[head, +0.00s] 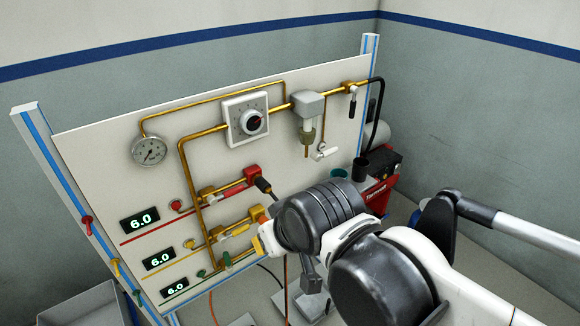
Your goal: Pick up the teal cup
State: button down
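A small teal cup (338,173) shows just above my arm, at the right end of the white panel. Only its upper part is visible; my arm's dark wrist housing hides the rest. A dark cup-like thing (361,168) is close to its right. My gripper (311,280) is mostly hidden behind my wrist, with only a dark grey part showing below it. It appears lower than the teal cup and apart from it. I cannot tell whether its fingers are open.
The white panel (95,165) carries brass pipes, a round gauge (149,150), valves and several green displays. A red machine (378,180) stands right of the panel. Hoses hang below the panel. A grey bin (85,308) is at lower left. Clear floor (480,270) shows at right.

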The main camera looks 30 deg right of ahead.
aim_at(342, 173)
jog(key=j+z, duration=0.25)
jog(key=j, duration=0.15)
jog(key=k+j+z, duration=0.15)
jog(key=j+z, duration=0.15)
jog(key=k+j+z, duration=0.25)
jog(key=j, duration=0.25)
jog(key=j+z, duration=0.3)
jog(key=i+l, duration=0.15)
jog(key=i, duration=0.25)
